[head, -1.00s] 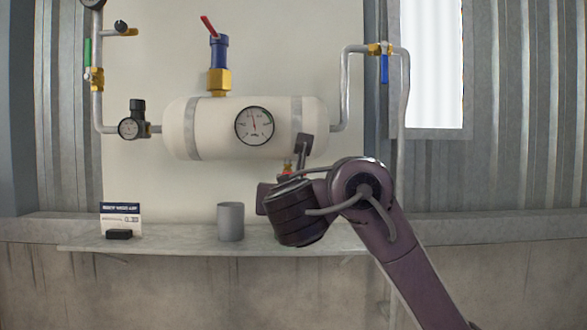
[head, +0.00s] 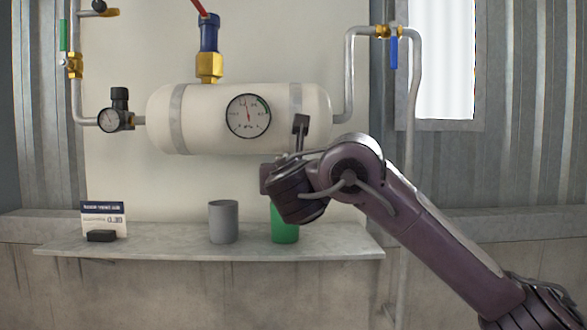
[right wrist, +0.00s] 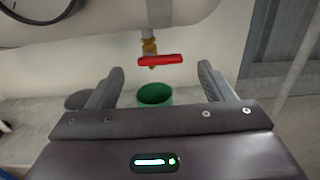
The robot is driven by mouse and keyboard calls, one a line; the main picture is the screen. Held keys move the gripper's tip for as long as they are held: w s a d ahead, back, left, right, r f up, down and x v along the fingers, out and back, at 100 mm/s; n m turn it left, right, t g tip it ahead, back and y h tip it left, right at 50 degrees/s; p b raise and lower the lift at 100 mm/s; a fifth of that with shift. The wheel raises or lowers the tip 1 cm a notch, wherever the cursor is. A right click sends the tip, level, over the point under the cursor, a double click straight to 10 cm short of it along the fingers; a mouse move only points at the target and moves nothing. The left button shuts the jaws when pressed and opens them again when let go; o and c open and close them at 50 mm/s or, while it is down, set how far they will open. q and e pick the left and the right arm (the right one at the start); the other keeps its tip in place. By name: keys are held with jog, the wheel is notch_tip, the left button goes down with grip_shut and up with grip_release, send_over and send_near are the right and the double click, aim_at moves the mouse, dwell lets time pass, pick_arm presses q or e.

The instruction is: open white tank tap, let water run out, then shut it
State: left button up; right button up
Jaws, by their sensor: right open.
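The white tank (head: 250,118) is mounted on the wall above a shelf. Its tap is under the tank in the right wrist view, with a brass body (right wrist: 149,46) and a red lever handle (right wrist: 160,60) lying crosswise in the picture. No water shows at its outlet. A green cup (right wrist: 155,94) stands below the tap; it also shows on the shelf in the head view (head: 285,226). My right gripper (right wrist: 161,70) is open and empty, with the red handle in view between its fingers, seemingly ahead of them. In the head view my right arm hides the tap. My left gripper is out of view.
A grey cup (head: 223,222) stands left of the green one on the grey shelf (head: 165,243). A small sign (head: 104,220) stands at the shelf's left. A pressure gauge (head: 247,116) faces out from the tank. Pipes with a blue-handled valve (head: 393,50) run at right.

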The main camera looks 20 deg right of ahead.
jog(key=shift+p+x, duration=0.75)
jog(key=shift+x, duration=1.25)
jog(key=shift+r, duration=0.1)
jog(key=c, duration=1)
pick_arm(q)
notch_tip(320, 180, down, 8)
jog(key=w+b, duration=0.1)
jog(key=b, duration=0.8)
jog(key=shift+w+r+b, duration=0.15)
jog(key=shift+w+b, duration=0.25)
pick_arm(e)
jog(key=shift+a+f+m, duration=0.1)
jog(key=shift+f+m, duration=0.15)
jog(key=shift+m, duration=1.7)
jog(key=shift+a+f+m, duration=0.1)
jog(key=shift+f+m, duration=0.2)
jog(key=shift+m, duration=1.6)
jog(key=shift+f+m, duration=0.25)
jog(key=shift+m, duration=1.7)
